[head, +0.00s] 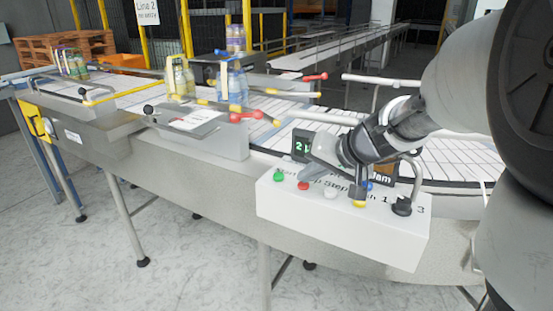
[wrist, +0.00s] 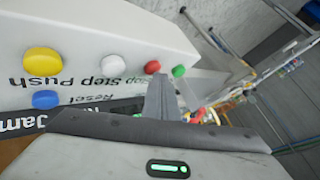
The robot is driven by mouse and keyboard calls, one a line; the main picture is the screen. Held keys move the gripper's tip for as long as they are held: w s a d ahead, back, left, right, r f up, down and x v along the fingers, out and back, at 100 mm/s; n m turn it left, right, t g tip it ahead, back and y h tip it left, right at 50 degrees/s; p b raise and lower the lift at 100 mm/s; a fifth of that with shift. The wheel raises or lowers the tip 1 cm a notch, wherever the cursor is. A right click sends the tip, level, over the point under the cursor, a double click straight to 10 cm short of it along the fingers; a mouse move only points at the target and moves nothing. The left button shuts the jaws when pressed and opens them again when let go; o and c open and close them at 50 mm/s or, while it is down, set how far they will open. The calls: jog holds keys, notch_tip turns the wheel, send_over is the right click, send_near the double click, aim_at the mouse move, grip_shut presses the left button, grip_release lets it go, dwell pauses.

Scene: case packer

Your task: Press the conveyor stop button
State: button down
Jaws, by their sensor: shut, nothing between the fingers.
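A white control box (head: 340,225) carries a row of coloured buttons and printed labels, partly hidden by my arm. The red button (head: 303,186), by the word ending in "op", sits between the green button (head: 278,175) and the white button (head: 331,193). In the wrist view the red button (wrist: 152,67) shows just beyond my fingertips. My gripper (head: 308,160) is shut and empty, above the box near the red button. In the wrist view its closed fingers (wrist: 160,78) point towards the red and green buttons. Whether they touch the red one I cannot tell.
A yellow button (head: 358,203), a blue button (head: 366,185) and a black knob (head: 402,206) are farther right on the box. A small display (head: 302,145) and a "Jam" sign (head: 383,175) stand behind. The conveyor (head: 455,160) runs behind, with bottles (head: 237,85) at left.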

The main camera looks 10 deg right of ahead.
dwell(0.4)
jog(key=shift+r+p, duration=0.5)
jog(key=shift+r, duration=0.35)
notch_tip(320, 180, up, 5)
jog(key=p, duration=0.3)
dwell(0.4)
jog(key=n+g+h+p, duration=0.1)
jog(key=n+g+p, duration=0.1)
send_near(307, 188)
jog(key=s+a+r, duration=0.6)
jog(key=s+a, duration=0.1)
jog(key=s+d+f+n+h+p, duration=0.1)
jog(key=s+d+h, duration=0.1)
jog(key=s, duration=0.9)
jog(key=shift+d+h+p, duration=0.3)
jog(key=shift+d+h, duration=0.05)
jog(key=shift+h, duration=0.25)
